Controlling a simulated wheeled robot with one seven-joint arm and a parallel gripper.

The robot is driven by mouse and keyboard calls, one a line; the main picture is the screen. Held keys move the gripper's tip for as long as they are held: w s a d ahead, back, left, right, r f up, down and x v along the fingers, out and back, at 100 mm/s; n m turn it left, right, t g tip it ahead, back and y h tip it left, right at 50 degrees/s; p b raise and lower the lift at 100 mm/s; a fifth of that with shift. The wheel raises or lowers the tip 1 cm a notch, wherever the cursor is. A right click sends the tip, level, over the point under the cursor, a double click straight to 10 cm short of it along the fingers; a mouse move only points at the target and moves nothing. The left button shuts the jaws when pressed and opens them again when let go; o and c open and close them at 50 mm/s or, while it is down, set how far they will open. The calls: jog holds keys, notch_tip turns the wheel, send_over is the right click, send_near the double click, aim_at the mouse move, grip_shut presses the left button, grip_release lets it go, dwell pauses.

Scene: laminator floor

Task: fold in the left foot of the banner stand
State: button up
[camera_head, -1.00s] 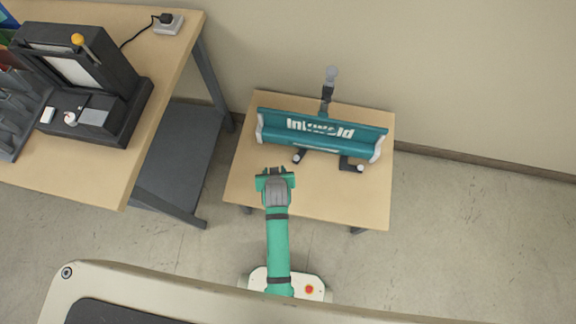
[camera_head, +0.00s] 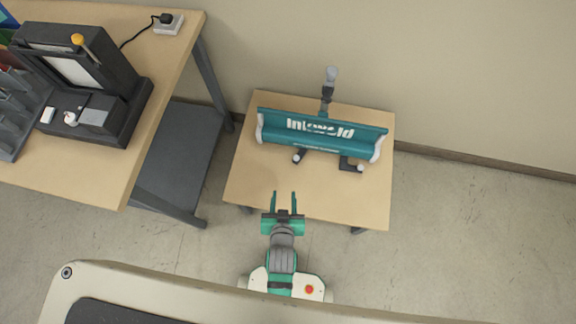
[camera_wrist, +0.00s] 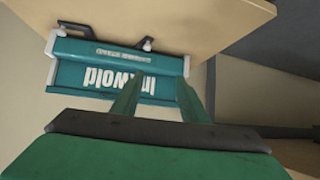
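The teal banner stand (camera_head: 322,134) with white end caps lies along the back of the small wooden table. It also shows upside down in the wrist view (camera_wrist: 112,72). Its left foot (camera_head: 301,155) and right foot (camera_head: 352,165) are dark with pale tips and stick out in front of the base. The left foot points out at a slant; the right foot looks bent sideways. My green gripper (camera_head: 284,196) is at the table's front edge, apart from the stand, with its two fingers spread and nothing between them. The fingers also show in the wrist view (camera_wrist: 158,97).
The small table (camera_head: 255,185) is bare in front of the stand. A grey-tipped post (camera_head: 329,82) rises behind the stand, near the wall. A larger bench (camera_head: 75,175) at the left holds a black machine (camera_head: 88,80).

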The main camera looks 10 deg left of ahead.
jog(key=s+d+r+t, duration=0.1)
jog(key=s+d+r, duration=0.1)
jog(key=s+r, duration=0.2)
jog(key=shift+s+r+m+t, duration=0.25)
jog(key=shift+r+m+t, duration=0.05)
jog(key=shift+r, duration=0.25)
